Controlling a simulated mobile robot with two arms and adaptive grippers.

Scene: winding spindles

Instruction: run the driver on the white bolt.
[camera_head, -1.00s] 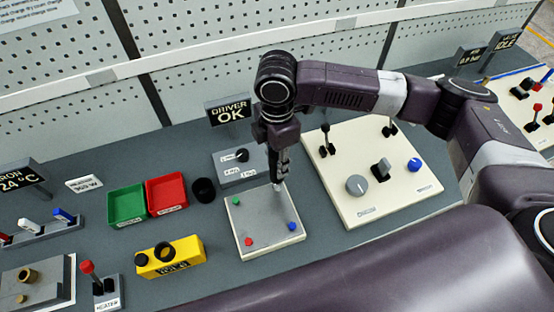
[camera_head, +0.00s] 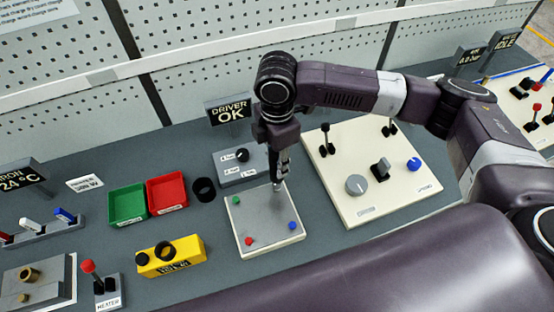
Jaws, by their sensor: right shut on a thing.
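My right gripper (camera_head: 279,172) reaches down over the far right corner of the square plate (camera_head: 244,247) and is shut on the driver, of which little shows between and below the fingers. The driver's lower end is at or just above that corner; I cannot tell whether it touches. A green bolt (camera_head: 235,200), a red bolt (camera_head: 249,240) and a blue bolt (camera_head: 292,225) mark the plate's other corners. The white bolt is not clearly visible, as the gripper and driver cover that corner. The driver sign (camera_head: 229,111) reads "DRIVER OK". My left gripper is not in view.
A grey knob box (camera_head: 228,170) stands just behind the plate. A black ring (camera_head: 204,190), red tray (camera_head: 167,193) and green tray (camera_head: 127,205) lie to the left. A yellow block (camera_head: 171,257) is at front left. A cream control panel (camera_head: 335,187) is close on the right.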

